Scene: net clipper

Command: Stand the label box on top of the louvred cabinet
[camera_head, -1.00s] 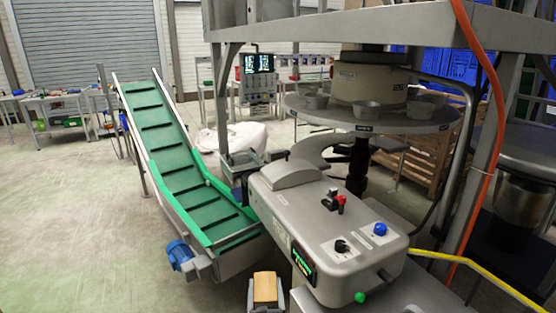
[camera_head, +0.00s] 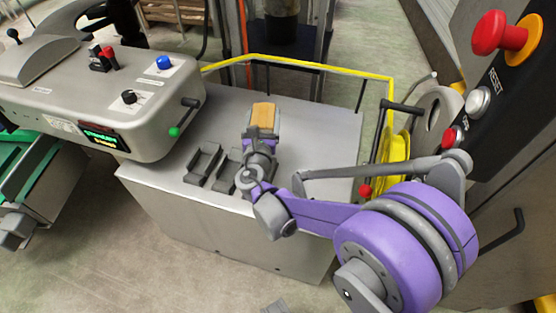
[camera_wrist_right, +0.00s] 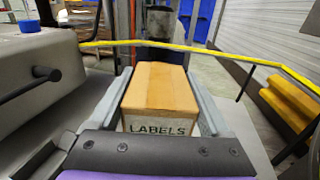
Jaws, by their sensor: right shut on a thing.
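The label box (camera_head: 264,114) is a small tan-topped carton. In the right wrist view the label box (camera_wrist_right: 160,88) shows an orange-brown top and a pale front marked LABELS, and looks upright. My right gripper (camera_head: 262,122) is shut on it, with one finger on each side; the gripper also shows in the right wrist view (camera_wrist_right: 160,95). The box appears over a grey flat-topped cabinet (camera_head: 318,150). No louvres show on it, so I cannot tell whether it is the louvred cabinet. Whether the box touches its top is unclear. My left gripper is not in view.
Dark open trays (camera_head: 203,162) lie on the cabinet top, left of my gripper. A grey control housing (camera_head: 150,85) with knobs stands at the left. A yellow rail (camera_head: 310,66) runs behind. A red emergency button (camera_head: 490,30) is at the upper right. Bare top lies right of the box.

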